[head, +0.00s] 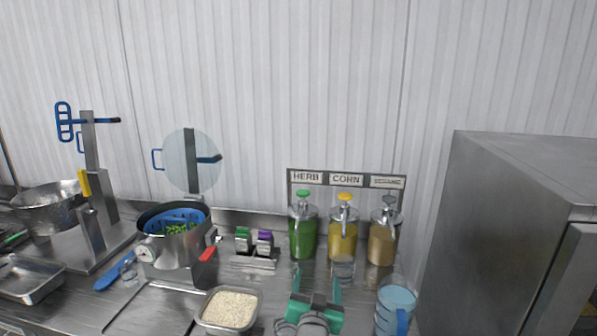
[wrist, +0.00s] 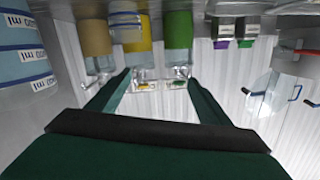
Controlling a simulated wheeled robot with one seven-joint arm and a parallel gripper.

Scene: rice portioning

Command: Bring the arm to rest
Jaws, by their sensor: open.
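My gripper (head: 316,284) is at the bottom of the head view, low over the front of the steel counter. Its two green fingers are spread apart and point toward the dispensers. In the wrist view, which looks upside down, the fingers (wrist: 158,84) are apart with nothing held between them. The three pump dispensers stand beyond the fingertips: green herb (head: 303,232), yellow corn (head: 343,234) and tan sesame (head: 382,240). A clear cup (head: 343,268) stands in front of the corn dispenser.
A tray of rice (head: 229,309) lies left of my gripper, and a blue measuring jug (head: 395,308) stands close on its right. A pot with a blue basket (head: 175,232) and a metal bowl (head: 48,205) are farther left. A large steel cabinet (head: 500,235) blocks the right.

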